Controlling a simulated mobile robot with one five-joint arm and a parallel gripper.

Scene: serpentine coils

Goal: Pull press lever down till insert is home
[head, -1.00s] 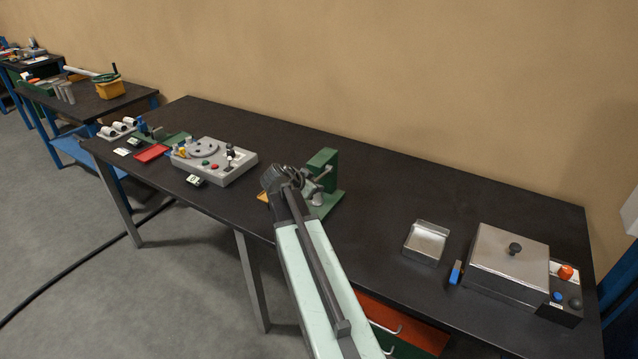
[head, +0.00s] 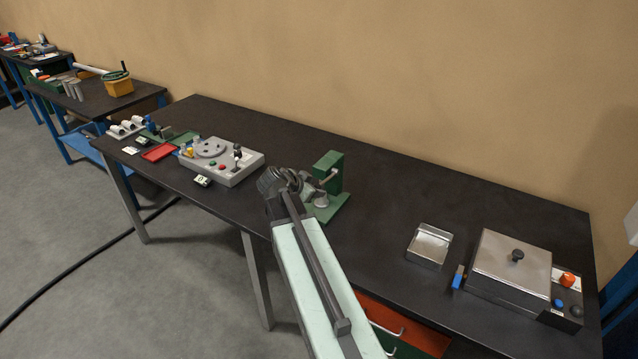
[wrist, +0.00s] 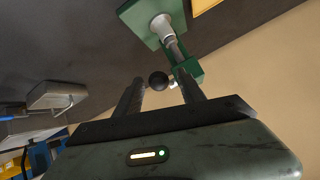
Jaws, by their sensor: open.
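The green press (head: 330,172) stands on the dark bench, just right of and behind my arm's end in the head view. In the wrist view its green column (wrist: 188,72) and base show, with a pale grey cylinder (wrist: 162,27) between them; I cannot tell which part is the insert. A black ball knob (wrist: 158,81), apparently the lever's end, shows between my fingertips. My gripper (wrist: 160,78) is open, one finger on each side of the knob; contact cannot be told. In the head view my gripper (head: 285,182) partly hides the press's front.
A metal tray (head: 429,246) and a lidded metal box (head: 510,263) stand to the right. The bench is clear between press and tray, and the wall is behind.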

